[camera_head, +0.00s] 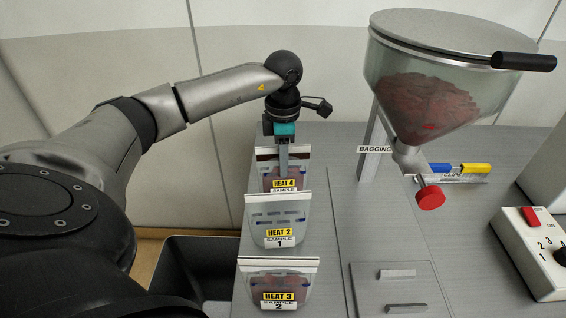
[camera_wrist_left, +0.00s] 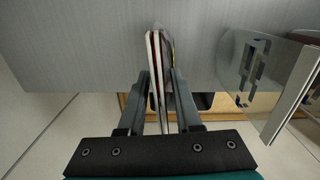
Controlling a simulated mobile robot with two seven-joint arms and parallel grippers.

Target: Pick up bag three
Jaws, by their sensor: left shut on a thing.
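Three clear bags stand in a row on the grey worktop in the head view. The rear bag (camera_head: 299,173) has a yellow HEAT 4 label and reddish contents; its sample number is hidden. My left gripper (camera_head: 283,166) is shut on this bag's top edge. In the left wrist view, the bag (camera_wrist_left: 155,58) is edge-on between the fingers (camera_wrist_left: 160,78). The middle bag (camera_head: 277,214), marked HEAT 2, SAMPLE 1, partly covers the rear one. The front bag (camera_head: 258,280) is marked HEAT 3, SAMPLE 2. No bag is marked three by sample number in sight.
A hopper (camera_head: 425,88) of red granules with a red knob (camera_head: 430,197) stands right of the bags. Behind the knob are blue and yellow clips (camera_head: 475,168). A control box (camera_head: 530,248) is at the far right. A dark bin (camera_head: 195,270) stands below the worktop's left edge.

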